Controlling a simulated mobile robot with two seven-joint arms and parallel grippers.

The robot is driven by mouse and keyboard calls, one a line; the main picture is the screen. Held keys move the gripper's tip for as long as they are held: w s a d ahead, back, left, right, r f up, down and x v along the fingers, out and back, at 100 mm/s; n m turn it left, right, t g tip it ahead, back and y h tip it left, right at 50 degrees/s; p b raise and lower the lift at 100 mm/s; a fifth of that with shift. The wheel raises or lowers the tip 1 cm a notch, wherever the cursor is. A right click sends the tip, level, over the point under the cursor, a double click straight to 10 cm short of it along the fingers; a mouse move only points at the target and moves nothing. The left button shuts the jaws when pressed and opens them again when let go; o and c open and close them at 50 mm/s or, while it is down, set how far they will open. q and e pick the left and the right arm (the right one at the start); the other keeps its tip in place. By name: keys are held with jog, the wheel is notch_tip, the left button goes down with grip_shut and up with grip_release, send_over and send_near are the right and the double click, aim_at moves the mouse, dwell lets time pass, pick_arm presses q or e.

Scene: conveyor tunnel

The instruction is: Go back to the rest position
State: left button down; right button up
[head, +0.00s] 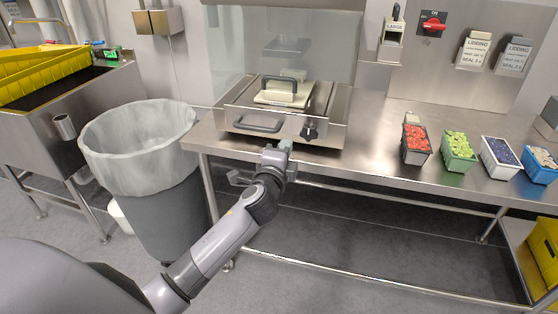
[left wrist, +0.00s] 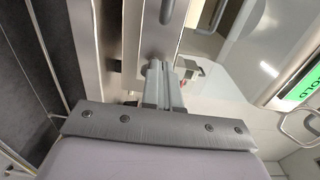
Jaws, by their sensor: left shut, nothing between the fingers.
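My left gripper (head: 286,146) is at the front edge of the steel table, just in front of the sealing machine (head: 325,139). In the left wrist view the two grey fingers (left wrist: 163,88) lie together, shut and empty. The machine has a flat metal body with a front bar handle (head: 257,124), a dark knob or latch (head: 309,132) and a pale plate with a dark handle (head: 283,93) on top. I cannot tell whether the fingers touch the machine or table edge. My right gripper does not show.
A lined grey bin (head: 170,215) stands left of the table (head: 375,165). Several filled tubs, including one with red contents (head: 416,143), stand on the right. A yellow crate (head: 543,250) sits low at the right edge. A steel sink unit (head: 90,105) is at the left.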

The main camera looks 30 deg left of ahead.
pick_arm(q)
jog(key=shift+v, duration=2.6)
jog(key=s+d+f+n+g+h+p, duration=0.3)
jog(key=s+f+n+p, duration=0.2)
jog(key=s, duration=0.8)
jog(key=s+d+f+n+g+h+p, duration=0.3)
jog(key=s+f+n, duration=0.5)
jog(key=s, duration=0.5)
jog(key=shift+d+f+g+p, duration=0.3)
jog(key=shift+d+g+p, duration=0.2)
jog(key=shift+d+p, duration=0.35)
